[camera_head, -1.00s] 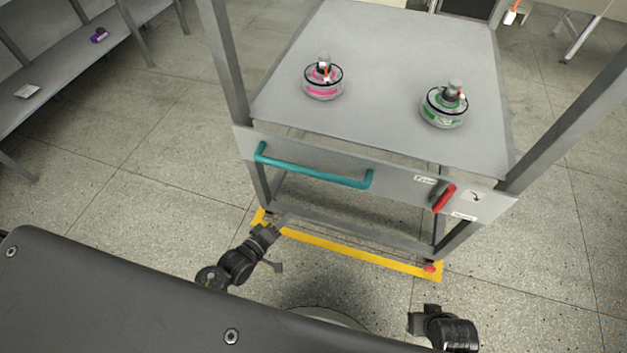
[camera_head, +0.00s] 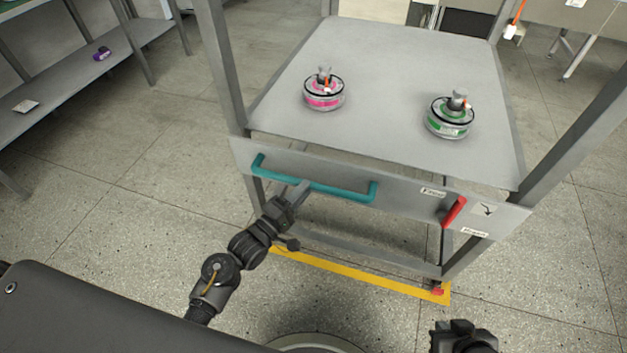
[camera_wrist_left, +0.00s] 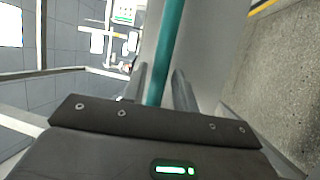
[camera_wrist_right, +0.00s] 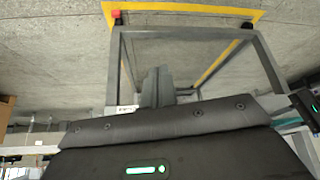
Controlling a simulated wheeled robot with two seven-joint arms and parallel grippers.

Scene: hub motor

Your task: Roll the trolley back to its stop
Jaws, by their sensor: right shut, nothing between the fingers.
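The grey trolley (camera_head: 400,60) stands in front of me, with a teal handle (camera_head: 330,190) across its front panel. A red lever (camera_head: 454,211) is tilted on the panel's right side, between two small labels. My left gripper (camera_head: 299,190) is at the teal handle, left of its middle. In the left wrist view the handle (camera_wrist_left: 165,50) runs between the two spread fingers; contact cannot be told. My right gripper (camera_wrist_right: 158,85) is shut and empty, pointing toward the trolley frame. In the head view only its arm's dark end shows at the bottom right.
Two hub motors, one pink-banded (camera_head: 324,92) and one green-banded (camera_head: 450,118), sit on the trolley top. Yellow floor tape (camera_head: 350,274) runs under the front, with a red piece (camera_head: 437,291) at its right corner. A shelf (camera_head: 60,95) stands at left. Floor beside the trolley is clear.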

